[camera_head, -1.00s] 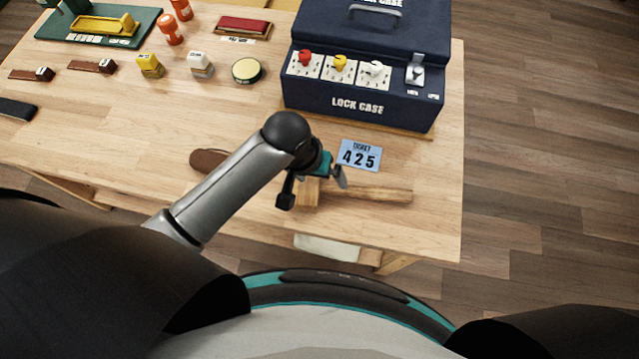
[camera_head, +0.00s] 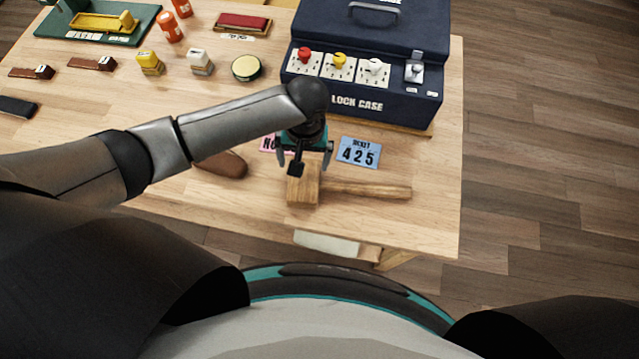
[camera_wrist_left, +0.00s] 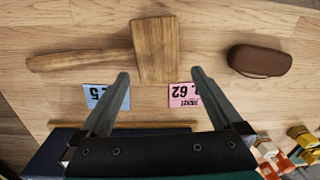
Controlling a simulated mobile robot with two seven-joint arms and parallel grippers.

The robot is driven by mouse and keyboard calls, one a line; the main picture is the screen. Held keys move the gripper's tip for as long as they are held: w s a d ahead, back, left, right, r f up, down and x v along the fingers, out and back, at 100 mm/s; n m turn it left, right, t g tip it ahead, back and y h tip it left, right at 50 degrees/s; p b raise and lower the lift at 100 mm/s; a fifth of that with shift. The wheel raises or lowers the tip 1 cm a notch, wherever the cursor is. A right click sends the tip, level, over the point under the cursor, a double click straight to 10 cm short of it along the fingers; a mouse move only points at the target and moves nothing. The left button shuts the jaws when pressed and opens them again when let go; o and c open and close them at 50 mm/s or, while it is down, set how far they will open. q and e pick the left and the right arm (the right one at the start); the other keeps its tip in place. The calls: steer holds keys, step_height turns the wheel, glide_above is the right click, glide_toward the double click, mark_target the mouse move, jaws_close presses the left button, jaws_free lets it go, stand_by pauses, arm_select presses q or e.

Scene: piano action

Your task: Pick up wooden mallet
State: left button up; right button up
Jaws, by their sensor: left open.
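The wooden mallet (camera_head: 303,192) lies on the table near its front edge, its block head to the left and its handle (camera_head: 370,190) pointing right. In the left wrist view the mallet head (camera_wrist_left: 156,50) lies ahead of the fingertips, with the handle running off to the left. My left gripper (camera_head: 304,160) is above the table just behind the mallet head; in the wrist view its two fingers (camera_wrist_left: 160,76) are spread, empty and apart from the mallet. My right gripper is not in view.
A blue ticket (camera_head: 359,152) and a partly hidden pink ticket (camera_head: 268,143) lie close by. A dark blue lock case (camera_head: 357,106) stands behind. A brown case (camera_head: 222,164) is left of the mallet. Stamps and a round tin (camera_head: 246,68) are further back.

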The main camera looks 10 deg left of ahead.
mark_target(303, 179)
arm_select(q)
steer(key=shift+s+a+f+b, duration=0.1)
steer(key=shift+f+b, duration=0.1)
steer(key=shift+f, duration=1)
steer(key=shift+s+d+f+b, duration=0.1)
steer(key=shift+f+b, duration=0.1)
steer(key=shift+f, duration=1.05)
steer(key=shift+s+a+f+b, duration=0.1)
steer(key=shift+f+b, duration=0.1)
steer(key=shift+f, duration=1)
steer(key=shift+f, duration=0.1)
steer(key=c, duration=1.5)
steer(key=shift+c, duration=0.3)
steer(key=shift+r, duration=0.2)
